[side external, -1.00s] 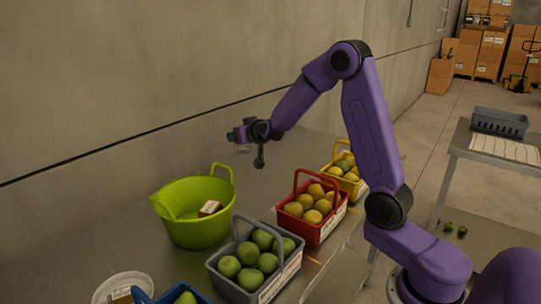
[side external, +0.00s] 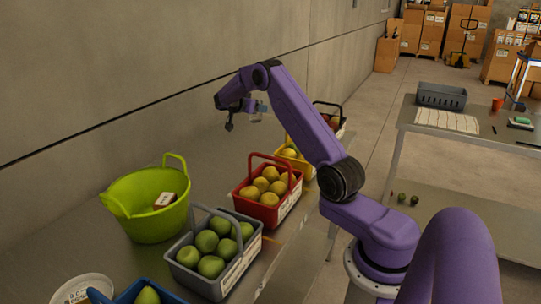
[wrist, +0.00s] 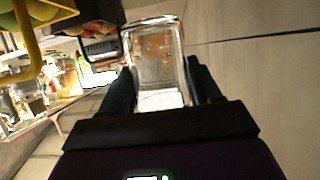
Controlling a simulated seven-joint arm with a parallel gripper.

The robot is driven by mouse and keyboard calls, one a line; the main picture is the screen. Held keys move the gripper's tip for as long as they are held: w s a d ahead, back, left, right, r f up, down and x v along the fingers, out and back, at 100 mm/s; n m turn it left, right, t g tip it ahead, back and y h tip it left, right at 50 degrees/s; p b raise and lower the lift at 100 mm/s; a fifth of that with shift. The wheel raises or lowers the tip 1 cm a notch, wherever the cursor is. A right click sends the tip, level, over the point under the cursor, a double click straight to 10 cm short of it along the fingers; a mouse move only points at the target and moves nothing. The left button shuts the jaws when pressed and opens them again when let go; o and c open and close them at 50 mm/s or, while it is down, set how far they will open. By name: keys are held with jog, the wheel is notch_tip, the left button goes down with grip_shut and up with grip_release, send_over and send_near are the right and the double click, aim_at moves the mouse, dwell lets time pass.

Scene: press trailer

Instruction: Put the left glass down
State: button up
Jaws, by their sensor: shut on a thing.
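My gripper (wrist: 160,88) is shut on a clear glass (wrist: 155,52), with one dark finger on each side of it in the wrist view. The glass looks empty and see-through. In the side view my gripper (side external: 247,112) is up in the air over the far part of the metal table, near the wall. The glass is small and faint there, and its tilt is hard to tell. No second glass can be made out.
A green tub (side external: 150,215) holds a small box. A grey basket of green fruit (side external: 190,262), a red basket (side external: 262,207), a yellow basket (side external: 306,168) and a dark basket (side external: 341,130) line the table. The wall (side external: 120,70) runs behind. Bare table lies between baskets and wall.

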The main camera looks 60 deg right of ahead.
jog(key=s+d+f+m+g, duration=0.1)
jog(key=f, duration=0.2)
jog(key=s+d+f+m+g, duration=0.1)
jog(key=s+f, duration=0.1)
jog(key=f, duration=0.2)
jog(key=s+d+f+m+g, duration=0.1)
jog(key=s+f+g, duration=0.1)
jog(key=f, duration=0.1)
jog(key=shift+s+f+m+y, duration=0.1)
jog(key=shift+f+m+y, duration=0.1)
jog(key=shift+m+y, duration=0.15)
jog(key=shift+f, duration=2)
jog(key=shift+f, duration=0.1)
jog(key=o, duration=1.1)
jog(key=shift+f, duration=0.1)
jog(key=shift+a+r, duration=0.2)
jog(key=shift+r, duration=0.1)
jog(key=v, duration=1.1)
jog(key=shift+a+r, duration=0.1)
jog(key=shift+a, duration=0.1)
